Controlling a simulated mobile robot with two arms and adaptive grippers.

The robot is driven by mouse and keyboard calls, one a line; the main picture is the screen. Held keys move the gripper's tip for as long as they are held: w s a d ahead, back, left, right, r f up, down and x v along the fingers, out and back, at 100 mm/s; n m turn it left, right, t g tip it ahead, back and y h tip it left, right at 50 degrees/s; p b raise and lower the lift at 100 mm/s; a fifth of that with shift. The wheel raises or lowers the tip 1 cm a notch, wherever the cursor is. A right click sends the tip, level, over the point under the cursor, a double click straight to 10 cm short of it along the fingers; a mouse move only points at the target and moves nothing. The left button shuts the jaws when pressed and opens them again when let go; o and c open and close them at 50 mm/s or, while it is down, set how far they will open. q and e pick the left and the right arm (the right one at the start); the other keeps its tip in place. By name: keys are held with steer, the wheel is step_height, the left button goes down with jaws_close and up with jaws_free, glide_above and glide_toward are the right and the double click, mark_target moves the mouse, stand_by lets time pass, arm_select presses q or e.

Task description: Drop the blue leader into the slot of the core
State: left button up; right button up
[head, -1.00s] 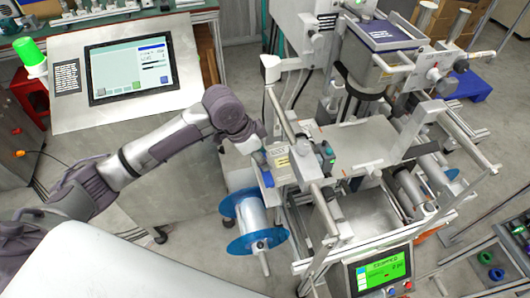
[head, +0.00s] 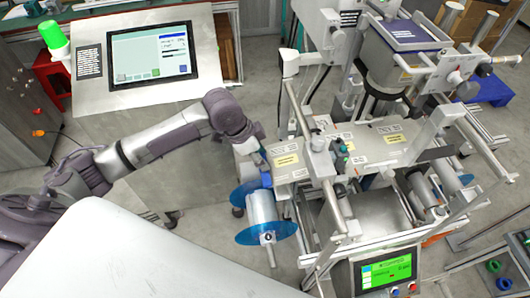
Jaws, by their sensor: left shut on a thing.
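My left gripper (head: 260,161) is at the left edge of the machine, just above the blue-flanged reel. It is small and partly hidden, but it appears shut on a small blue piece, which looks like the blue leader (head: 266,179). The reel has a pale core (head: 262,206) between two translucent blue flanges, and the front flange (head: 277,232) faces me. The leader appears just above the core; whether they touch cannot be told. The slot of the core is not discernible. My right gripper is not in view.
The metal machine (head: 385,140), with rails and posts, stands right of the reel. Its green-lit screen (head: 387,270) is at the bottom. A console with a display (head: 152,57) and a green lamp (head: 52,34) stand at upper left. Blue and green rings (head: 493,265) lie at lower right.

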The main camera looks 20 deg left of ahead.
arm_select(q)
steer(key=s+a+f, duration=0.3)
steer(key=a, duration=0.1)
steer(key=shift+a+p, duration=0.35)
stand_by(0.8)
steer(key=shift+s, duration=0.15)
steer(key=s+a+f, duration=0.5)
steer(key=s+a, duration=0.1)
steer(key=a, duration=0.2)
steer(key=shift+a+f, duration=0.3)
steer(key=shift+a, duration=0.1)
stand_by(1.7)
stand_by(0.3)
